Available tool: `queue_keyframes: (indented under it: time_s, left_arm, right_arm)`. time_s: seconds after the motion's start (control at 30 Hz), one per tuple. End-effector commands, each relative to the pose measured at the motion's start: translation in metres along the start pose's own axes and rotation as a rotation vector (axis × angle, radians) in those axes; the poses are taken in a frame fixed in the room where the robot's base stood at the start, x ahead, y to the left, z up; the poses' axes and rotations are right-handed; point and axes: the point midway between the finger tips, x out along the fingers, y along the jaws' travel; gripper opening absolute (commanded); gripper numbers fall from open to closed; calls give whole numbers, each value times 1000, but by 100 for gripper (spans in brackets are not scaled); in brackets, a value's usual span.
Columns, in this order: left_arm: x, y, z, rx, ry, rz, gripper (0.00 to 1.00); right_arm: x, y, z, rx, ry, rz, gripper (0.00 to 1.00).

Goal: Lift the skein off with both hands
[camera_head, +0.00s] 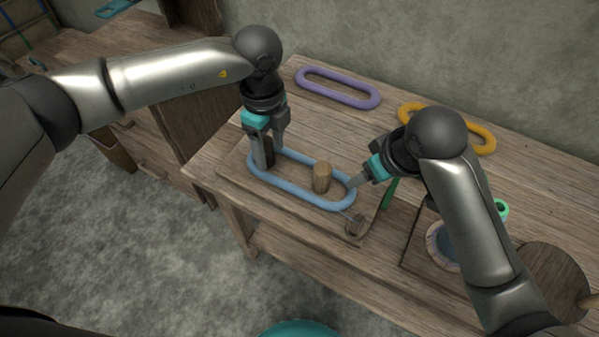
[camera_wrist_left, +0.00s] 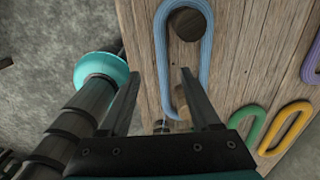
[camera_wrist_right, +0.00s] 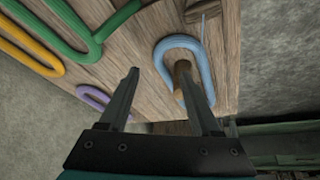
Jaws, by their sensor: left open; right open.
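The blue skein (camera_head: 300,199) is a long oval loop lying on a low wooden board on the table. It goes around an upright wooden peg (camera_head: 321,178); a second peg is not clear behind my left gripper. My left gripper (camera_head: 268,160) points down at the loop's left end, open, its fingers close to the strand. My right gripper (camera_head: 354,184) is open at the loop's right end, angled in from the right. The skein also shows in the left wrist view (camera_wrist_left: 161,52) and the right wrist view (camera_wrist_right: 203,68). Contact with the strands cannot be told.
A purple skein (camera_head: 338,88) and a yellow skein (camera_head: 484,138) lie at the back of the table. A green skein (camera_head: 391,192) is partly hidden by my right arm. A round wooden disc (camera_head: 552,284) is at right. A teal rounded thing (camera_head: 300,329) is below the table's front.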

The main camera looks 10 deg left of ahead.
Motion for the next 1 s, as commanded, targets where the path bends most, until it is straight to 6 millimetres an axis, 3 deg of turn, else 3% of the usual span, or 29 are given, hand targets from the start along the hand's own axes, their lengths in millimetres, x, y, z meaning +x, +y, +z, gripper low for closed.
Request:
queue_keyframes:
  time_s: [0.3, 0.5, 0.7, 1.0]
  left_arm:
    - [57, 0, 0, 0, 0, 2, 64]
    - [82, 0, 0, -1, 0, 1, 64]
    - [94, 0, 0, 1, 0, 0, 64]
    - [96, 0, 0, 1, 0, 0, 64]
  right_arm:
    - [57, 0, 0, 1, -1, -1, 64]
    - [82, 0, 0, 1, -1, 0, 64]
    - [94, 0, -1, -1, 1, -1, 64]
    - [96, 0, -1, -1, 1, 0, 64]
